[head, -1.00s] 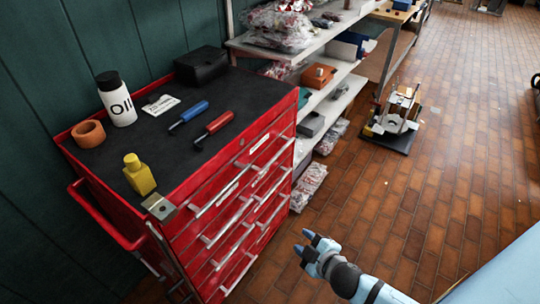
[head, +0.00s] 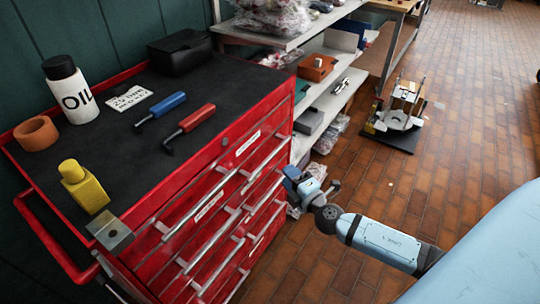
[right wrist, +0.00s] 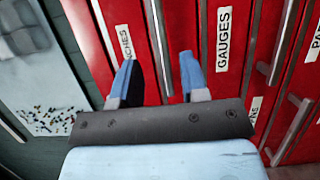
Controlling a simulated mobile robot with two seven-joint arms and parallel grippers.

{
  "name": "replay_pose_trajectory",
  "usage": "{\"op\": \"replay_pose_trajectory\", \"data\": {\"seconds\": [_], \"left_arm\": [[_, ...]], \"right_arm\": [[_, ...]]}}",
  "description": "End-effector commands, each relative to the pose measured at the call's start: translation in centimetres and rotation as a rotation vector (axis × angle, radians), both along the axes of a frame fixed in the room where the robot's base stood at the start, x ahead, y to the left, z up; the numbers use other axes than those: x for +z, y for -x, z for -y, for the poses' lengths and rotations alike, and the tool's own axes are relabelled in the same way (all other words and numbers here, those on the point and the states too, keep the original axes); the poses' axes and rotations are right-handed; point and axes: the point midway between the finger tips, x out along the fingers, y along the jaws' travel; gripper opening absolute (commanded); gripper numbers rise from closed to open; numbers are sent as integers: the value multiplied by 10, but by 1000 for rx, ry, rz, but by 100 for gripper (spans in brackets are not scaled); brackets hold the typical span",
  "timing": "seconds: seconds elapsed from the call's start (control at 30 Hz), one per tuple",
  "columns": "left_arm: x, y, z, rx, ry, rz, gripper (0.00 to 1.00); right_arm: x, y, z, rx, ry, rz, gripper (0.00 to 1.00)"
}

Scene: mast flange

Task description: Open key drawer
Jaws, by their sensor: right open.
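The red tool cabinet (head: 150,236) stands at the left with several drawers, all looking shut, each with a long silver bar handle. In the right wrist view a drawer labelled GAUGES (right wrist: 232,20) and one whose label ends in CHES (right wrist: 122,42) show; other labels are cut off. I cannot make out which drawer is the key drawer. My right gripper (head: 291,181) is open and empty, close in front of the drawer fronts at their right end. In the right wrist view its fingers (right wrist: 158,62) point at the fronts, with a silver handle (right wrist: 157,35) between them in the picture.
Shelves (head: 328,108) stand behind. The brick floor at right is mostly clear.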

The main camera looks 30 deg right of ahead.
Motion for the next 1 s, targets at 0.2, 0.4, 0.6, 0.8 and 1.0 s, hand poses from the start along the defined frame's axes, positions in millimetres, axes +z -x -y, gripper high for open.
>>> {"op": "replay_pose_trajectory", "data": {"seconds": [0.2,0.4,0.6,0.8,1.0], "left_arm": [[-2,2,-1,2,-2,-19,43],[0,1,-1,6,2,-18,43],[1,0,-1,8,5,-19,43],[1,0,0,9,5,-19,43],[1,0,-1,9,5,-19,43]], "right_arm": [[3,-48,0,-1,-1,3,40],[1,-81,0,0,-1,1,40],[0,-96,0,0,-2,-1,40],[0,-97,0,0,-2,-1,40],[0,-97,0,0,-2,-1,17]]}}
